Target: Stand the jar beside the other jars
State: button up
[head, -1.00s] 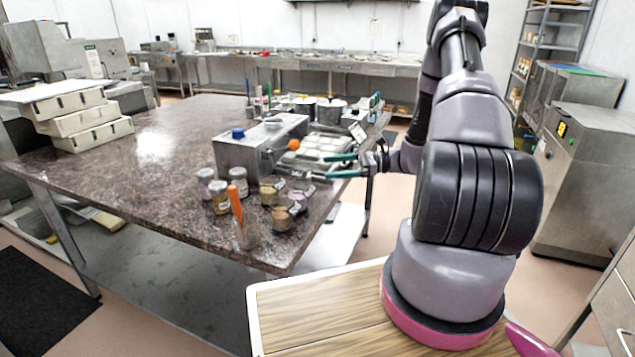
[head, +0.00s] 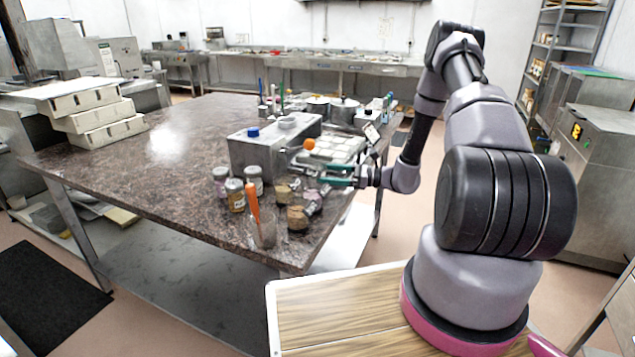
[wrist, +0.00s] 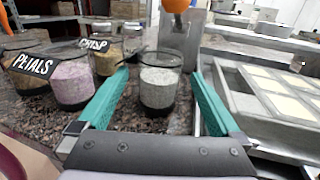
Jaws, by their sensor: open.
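In the wrist view a clear jar (wrist: 160,88) of pale speckled contents stands upright between the two green fingers of my gripper (wrist: 161,74). The gripper is open, with a gap on both sides of the jar. A pink-filled jar (wrist: 72,82) tagged PETALS and a brown-filled jar (wrist: 104,60) tagged CRISP stand to its left. In the head view my gripper (head: 321,174) is low over the table's right side, and I cannot make out the jar between its fingers. Tagged jars (head: 298,217) stand left of it, with lidded jars (head: 235,197) farther left.
A grey metal box (head: 262,150) stands behind the jars, with an orange ball (head: 309,144) near its right end. A tray of pale squares (wrist: 265,100) lies close right of my gripper. A clear holder (head: 263,232) with an orange-handled tool stands near the table (head: 150,190) corner.

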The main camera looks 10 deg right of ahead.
jog(key=shift+x, duration=0.8)
grip_shut()
